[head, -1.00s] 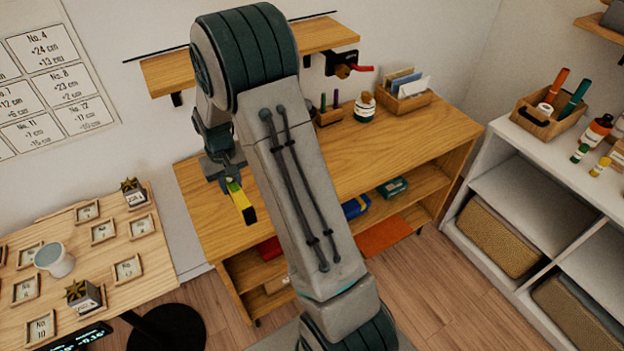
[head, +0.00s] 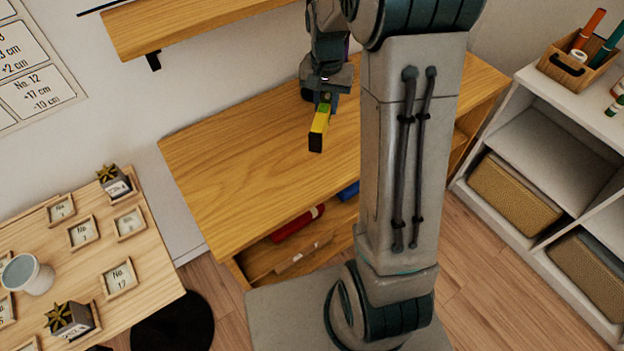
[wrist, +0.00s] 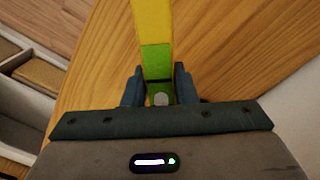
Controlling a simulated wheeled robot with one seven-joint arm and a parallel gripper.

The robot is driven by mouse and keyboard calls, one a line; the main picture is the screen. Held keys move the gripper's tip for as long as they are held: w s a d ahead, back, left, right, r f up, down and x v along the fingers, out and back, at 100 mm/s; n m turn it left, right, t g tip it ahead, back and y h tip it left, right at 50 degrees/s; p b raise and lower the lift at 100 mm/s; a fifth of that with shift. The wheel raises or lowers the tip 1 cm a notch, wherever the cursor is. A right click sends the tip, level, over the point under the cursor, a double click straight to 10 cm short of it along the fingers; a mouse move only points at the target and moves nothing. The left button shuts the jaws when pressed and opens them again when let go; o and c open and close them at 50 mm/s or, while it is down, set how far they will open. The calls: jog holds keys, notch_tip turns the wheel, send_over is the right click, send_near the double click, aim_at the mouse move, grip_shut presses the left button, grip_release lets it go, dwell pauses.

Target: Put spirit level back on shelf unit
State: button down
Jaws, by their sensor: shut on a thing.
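The spirit level (head: 319,130) is a yellow bar with a black end and a green part near my gripper. My gripper (head: 325,98) is shut on it, and the level hangs down at a slant in front of the wooden shelf unit (head: 230,155). In the wrist view the yellow and green level (wrist: 155,60) stretches away from between the two fingers of my gripper (wrist: 160,92). Wood grain lies behind it. I cannot tell how far the level is from the wood. My arm hides the right part of the shelf unit.
A red item (head: 298,222) lies on the unit's lower shelf. A wall shelf (head: 190,22) hangs above. A white shelf (head: 545,135) with baskets stands at right. The unit's top is bare at left.

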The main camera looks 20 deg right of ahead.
jog(key=s+d+m+b, duration=0.5)
jog(key=s+m+b, duration=0.3)
jog(key=s+b, duration=0.1)
jog(key=a+f, duration=0.2)
jog(key=a, duration=0.1)
jog(key=w+a+f, duration=0.1)
jog(key=a+f, duration=0.1)
jog(key=a, duration=0.2)
jog(key=w+a+f, duration=0.1)
jog(key=a+f, duration=0.2)
jog(key=a, duration=0.1)
jog(key=shift+b, duration=0.3)
jog(key=shift+f, duration=1.95)
jog(key=shift+f+b, duration=0.15)
jog(key=shift+b, duration=0.25)
jog(key=c, duration=1.2)
grip_release()
jog(key=shift+o, duration=0.2)
